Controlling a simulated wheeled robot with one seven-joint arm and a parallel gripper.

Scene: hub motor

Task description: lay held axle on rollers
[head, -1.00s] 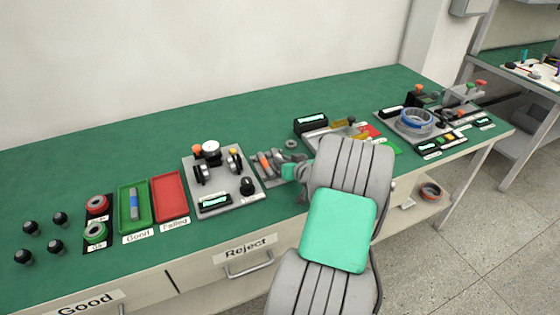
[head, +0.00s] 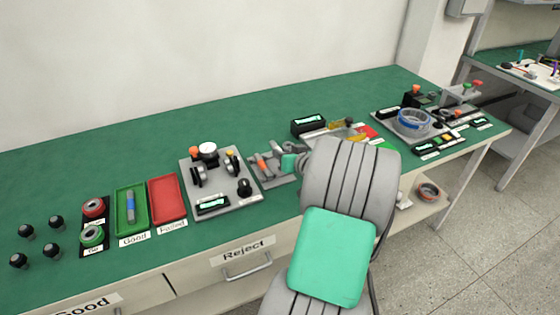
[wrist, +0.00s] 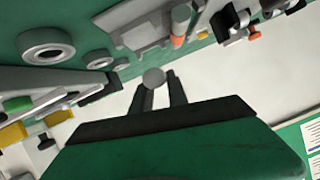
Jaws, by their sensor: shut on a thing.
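My gripper (wrist: 160,100) is shut on the axle (wrist: 154,77), whose round grey end shows between the fingertips in the wrist view. The rest of the axle is hidden behind that end. In the head view my arm hides most of the gripper, and I cannot make out the axle. The gripper is over the bench near the grey rack. The gauge fixture with a pair of dark rollers (head: 200,175) stands left of the gripper in the head view. Part of a dark-rollered fixture (wrist: 232,20) shows at the top right of the wrist view. The axle is apart from it.
A grey rack (head: 265,172) with orange-and-grey parts lies beside the gauge fixture. Red (head: 167,198) and green (head: 131,213) trays are further left. A plate with a blue ring (head: 413,122) is at right. The bench's back strip is clear.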

